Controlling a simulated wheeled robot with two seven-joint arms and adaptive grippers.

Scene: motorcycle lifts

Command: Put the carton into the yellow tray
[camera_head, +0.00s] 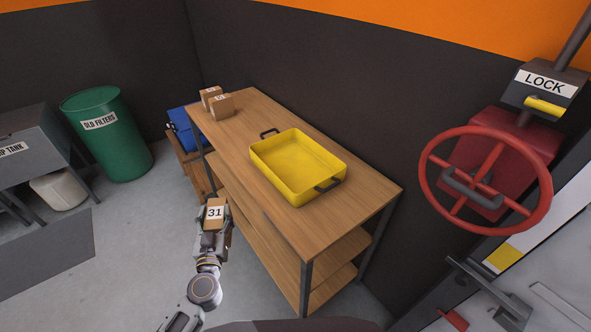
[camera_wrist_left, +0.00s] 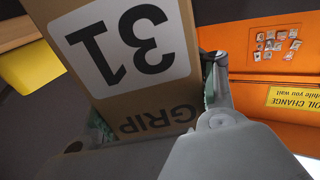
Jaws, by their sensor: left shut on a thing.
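The carton (camera_head: 215,213) is a small brown box with a white label reading 31. My left gripper (camera_head: 213,232) is shut on it and holds it in the air in front of the wooden bench's left front side. In the left wrist view the carton (camera_wrist_left: 135,60) fills the upper middle, between the fingers, with the word GRIP near its lower edge. The yellow tray (camera_head: 268,178) sits on the bench top, to the right of the carton, and looks empty. It has dark handles at both ends. A yellow piece, likely the tray, shows at the wrist view's left edge (camera_wrist_left: 30,68). My right gripper is not in view.
The wooden bench (camera_head: 238,120) has lower shelves. Two other cartons (camera_head: 221,105) stand at its far left end. A green bin (camera_head: 108,140), a grey tank (camera_head: 30,140) and a blue case (camera_head: 183,130) are further left. A red wheel (camera_head: 430,185) is at the right.

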